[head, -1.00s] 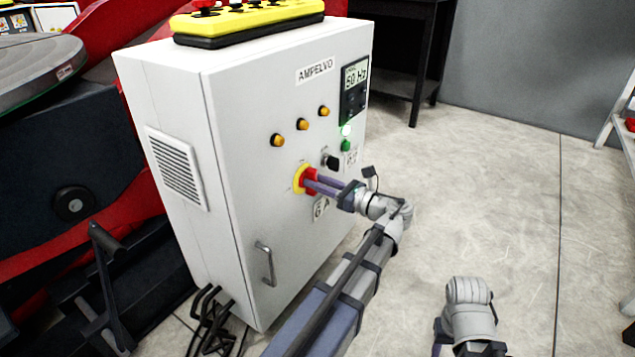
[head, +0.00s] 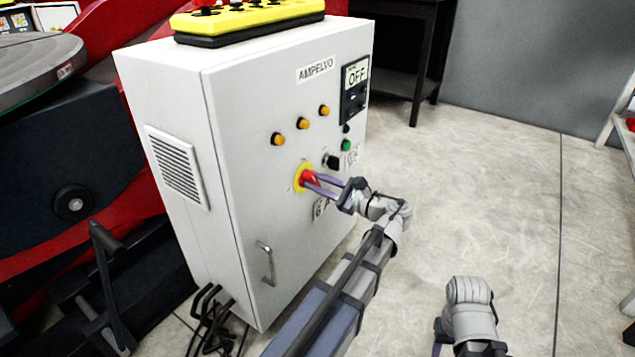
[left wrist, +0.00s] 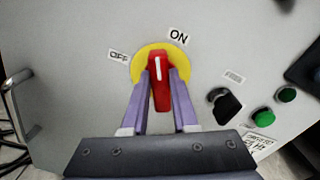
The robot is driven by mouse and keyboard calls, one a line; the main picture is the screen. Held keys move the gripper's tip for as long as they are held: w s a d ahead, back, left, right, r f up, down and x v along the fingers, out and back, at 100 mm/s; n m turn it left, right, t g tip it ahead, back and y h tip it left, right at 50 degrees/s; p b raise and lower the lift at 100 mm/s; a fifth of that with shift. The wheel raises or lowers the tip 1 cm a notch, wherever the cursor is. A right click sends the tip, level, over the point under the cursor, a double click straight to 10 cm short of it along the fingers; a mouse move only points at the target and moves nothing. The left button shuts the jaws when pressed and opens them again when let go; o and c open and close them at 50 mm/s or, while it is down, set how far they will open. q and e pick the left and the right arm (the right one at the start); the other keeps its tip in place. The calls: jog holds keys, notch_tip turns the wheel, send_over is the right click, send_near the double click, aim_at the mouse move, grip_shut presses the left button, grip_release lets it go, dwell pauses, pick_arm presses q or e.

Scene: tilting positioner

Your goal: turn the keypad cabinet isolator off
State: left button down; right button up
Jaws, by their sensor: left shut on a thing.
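The keypad cabinet (head: 225,120) is a tall pale box labelled AMPELVO. Its isolator has a red handle (left wrist: 157,68) with a white mark on a yellow round plate (left wrist: 178,58). My left gripper (head: 312,184) is shut on the red handle, one purple finger on each side; it also shows in the left wrist view (left wrist: 160,92). In that view the white mark points up, between the OFF label (left wrist: 118,56) at upper left and the ON label (left wrist: 178,37) at upper right.
A black selector (left wrist: 224,104) and a green button (left wrist: 263,118) sit right of the isolator. Several amber lamps (head: 302,124) are above it, and a door handle (head: 267,264) is below left. A yellow control box (head: 250,20) lies on top.

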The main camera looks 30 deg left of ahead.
pick_arm(q)
jog(key=n, duration=0.6)
jog(key=shift+s+f, duration=0.2)
jog(key=n, duration=0.5)
jog(key=shift+f+n+b, duration=0.2)
jog(key=shift+n+b, duration=0.15)
jog(key=shift+n, duration=0.35)
jog(key=c, duration=0.7)
grip_release()
jog(key=d, duration=0.7)
jog(key=shift+s+d, duration=0.35)
jog(key=shift+d, duration=0.05)
